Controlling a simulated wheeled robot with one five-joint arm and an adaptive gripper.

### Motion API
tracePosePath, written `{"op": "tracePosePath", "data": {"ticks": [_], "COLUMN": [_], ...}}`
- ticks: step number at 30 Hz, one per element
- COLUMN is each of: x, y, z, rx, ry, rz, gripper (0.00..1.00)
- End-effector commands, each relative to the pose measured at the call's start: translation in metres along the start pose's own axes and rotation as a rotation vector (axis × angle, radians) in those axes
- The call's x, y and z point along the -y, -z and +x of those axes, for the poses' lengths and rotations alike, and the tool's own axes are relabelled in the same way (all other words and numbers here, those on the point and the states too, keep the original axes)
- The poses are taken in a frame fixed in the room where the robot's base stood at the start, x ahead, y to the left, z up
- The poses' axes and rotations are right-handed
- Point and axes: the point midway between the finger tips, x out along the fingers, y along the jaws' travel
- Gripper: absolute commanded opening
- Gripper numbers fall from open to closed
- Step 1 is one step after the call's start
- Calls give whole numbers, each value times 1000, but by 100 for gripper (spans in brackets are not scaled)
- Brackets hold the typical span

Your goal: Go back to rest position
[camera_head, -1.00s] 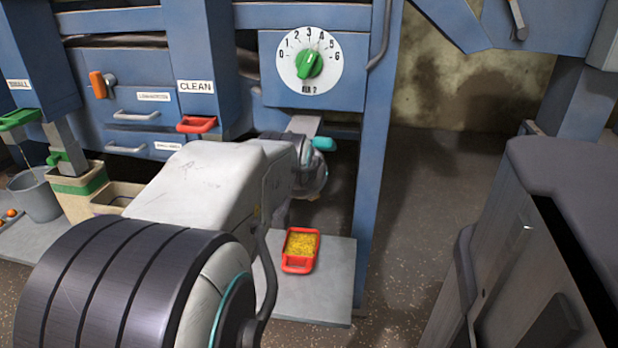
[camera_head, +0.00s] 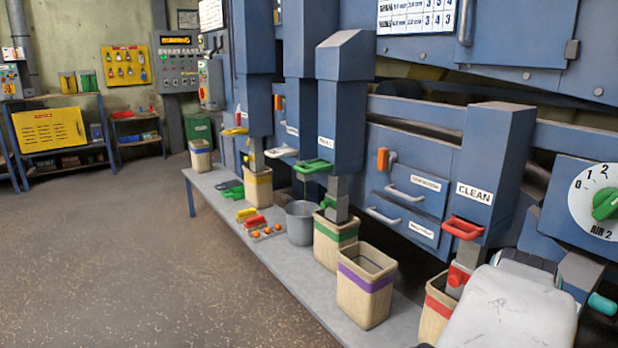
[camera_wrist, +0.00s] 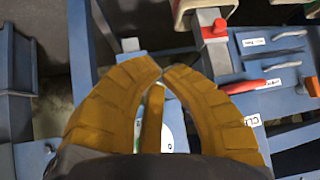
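My gripper (camera_wrist: 161,68) shows in the wrist view with its yellow fingers curved inward and their tips close together. It looks shut, and I see nothing held between the tips. A narrow yellow part shows between the two outer fingers. In the head view my pale arm fills the lower right corner, beside the machine; the fingers are not visible there. Above the arm is the blue CLEAN chute (camera_head: 487,165) with a red handle (camera_head: 462,228). The red handle also shows in the wrist view (camera_wrist: 250,87).
A low grey bench (camera_head: 290,268) carries several bins, including a purple-banded bin (camera_head: 366,285), and a grey bucket (camera_head: 300,222). A dial (camera_head: 598,201) is at the right edge. Open floor (camera_head: 130,240) lies to the left. A yellow panel on a shelf (camera_head: 48,131) stands far back.

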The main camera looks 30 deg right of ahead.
Motion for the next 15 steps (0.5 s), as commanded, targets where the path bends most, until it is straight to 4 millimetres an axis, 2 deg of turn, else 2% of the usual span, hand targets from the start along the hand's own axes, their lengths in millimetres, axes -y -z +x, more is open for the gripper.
{"op": "tracePosePath", "data": {"ticks": [1, 6, 12, 15], "x": [28, 97, 154, 171], "y": [10, -3, -28, -43], "z": [-26, -81, -154, -194], "rx": [23, 108, 204, 250], "ry": [54, 200, 352, 420], "rz": [-55, -220, -430, -541], "gripper": [0, 0, 0, 0]}}
